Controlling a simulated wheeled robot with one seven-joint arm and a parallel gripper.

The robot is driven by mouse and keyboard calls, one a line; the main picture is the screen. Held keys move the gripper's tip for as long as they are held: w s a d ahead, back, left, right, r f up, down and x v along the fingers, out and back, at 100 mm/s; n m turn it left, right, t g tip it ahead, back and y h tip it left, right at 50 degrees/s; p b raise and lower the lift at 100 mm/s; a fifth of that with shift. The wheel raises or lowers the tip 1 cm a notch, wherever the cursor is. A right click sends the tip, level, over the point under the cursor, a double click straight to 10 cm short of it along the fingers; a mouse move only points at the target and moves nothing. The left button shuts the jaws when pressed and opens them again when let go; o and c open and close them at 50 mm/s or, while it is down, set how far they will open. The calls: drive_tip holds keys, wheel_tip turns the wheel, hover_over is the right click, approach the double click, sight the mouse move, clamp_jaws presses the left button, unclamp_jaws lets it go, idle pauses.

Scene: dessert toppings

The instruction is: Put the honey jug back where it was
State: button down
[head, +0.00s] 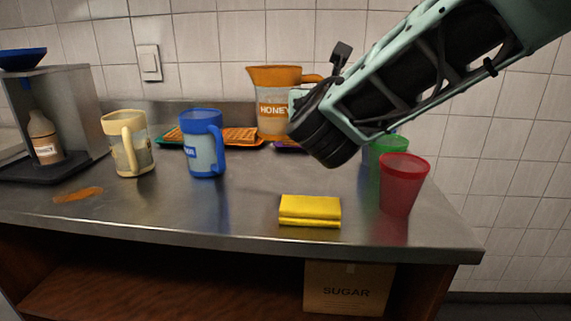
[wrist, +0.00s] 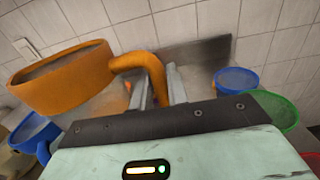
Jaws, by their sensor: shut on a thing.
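The honey jug (head: 272,117) has an orange rim and handle and a clear body with a "HONEY" label. It is upright at the back of the counter (head: 240,200); I cannot tell whether its base touches the surface. In the wrist view, its orange rim (wrist: 62,82) is at the left and its handle (wrist: 152,66) runs between my fingers. My gripper (wrist: 158,88) is shut on the handle. In the head view, my wrist covers the right side of the jug and most of the handle.
A waffle tray (head: 167,144) and a purple tray (head: 285,146) lie near the jug. A blue mug (head: 205,150) and cream mug (head: 130,150) stand left. Red (head: 400,185) and green (head: 386,146) cups stand right. A yellow cloth (head: 310,211) lies in front.

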wheel_tip(320, 180, down, 10)
drive_tip(key=shift+w+r+b, duration=0.15)
drive_tip(key=shift+b, duration=0.55)
drive_tip(key=c, duration=1.4)
unclamp_jaws()
drive_tip(key=shift+o, duration=0.2)
drive_tip(key=s, duration=1.2)
drive_tip(key=shift+a, duration=0.2)
